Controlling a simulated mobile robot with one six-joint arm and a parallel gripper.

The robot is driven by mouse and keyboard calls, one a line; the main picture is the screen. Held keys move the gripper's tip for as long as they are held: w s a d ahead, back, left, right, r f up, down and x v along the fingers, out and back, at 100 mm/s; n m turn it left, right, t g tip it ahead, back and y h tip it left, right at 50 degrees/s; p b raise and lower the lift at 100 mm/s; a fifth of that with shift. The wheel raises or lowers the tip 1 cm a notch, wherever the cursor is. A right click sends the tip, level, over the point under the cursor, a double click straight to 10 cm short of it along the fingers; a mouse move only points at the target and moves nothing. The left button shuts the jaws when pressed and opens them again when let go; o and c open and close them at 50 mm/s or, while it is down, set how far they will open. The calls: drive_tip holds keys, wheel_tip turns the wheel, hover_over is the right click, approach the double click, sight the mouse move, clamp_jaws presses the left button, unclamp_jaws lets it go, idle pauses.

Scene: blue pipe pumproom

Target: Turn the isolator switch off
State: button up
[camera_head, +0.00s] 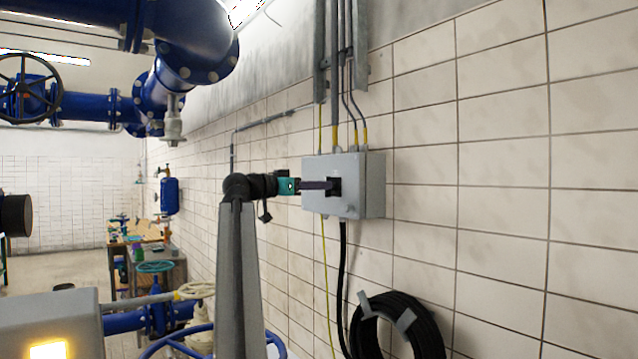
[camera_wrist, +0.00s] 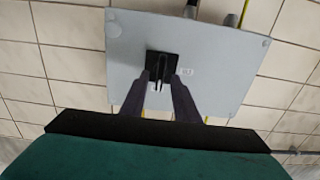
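The isolator switch is a grey box (camera_head: 345,184) on the tiled wall, with a small black handle (camera_head: 335,187) on its front face. In the wrist view the box (camera_wrist: 125,45) fills the upper middle, and the black handle (camera_wrist: 162,66) stands out from a dark square plate. My gripper (camera_head: 322,185) reaches the front of the box from the left. In the wrist view my gripper's (camera_wrist: 159,82) two dark fingers are apart, one on each side of the handle's lower end. I see a gap between them; whether either finger touches the handle I cannot tell.
Grey conduits (camera_head: 336,60) run up from the box, and a coiled black cable (camera_head: 400,325) hangs below it. Blue pipes (camera_head: 190,40) cross the upper left. A valve with a teal wheel (camera_head: 155,267) and a workbench (camera_head: 140,240) stand at the left.

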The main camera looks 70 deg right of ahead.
drive_tip(key=shift+s+d, duration=0.25)
drive_tip(key=shift+d, duration=0.15)
clamp_jaws()
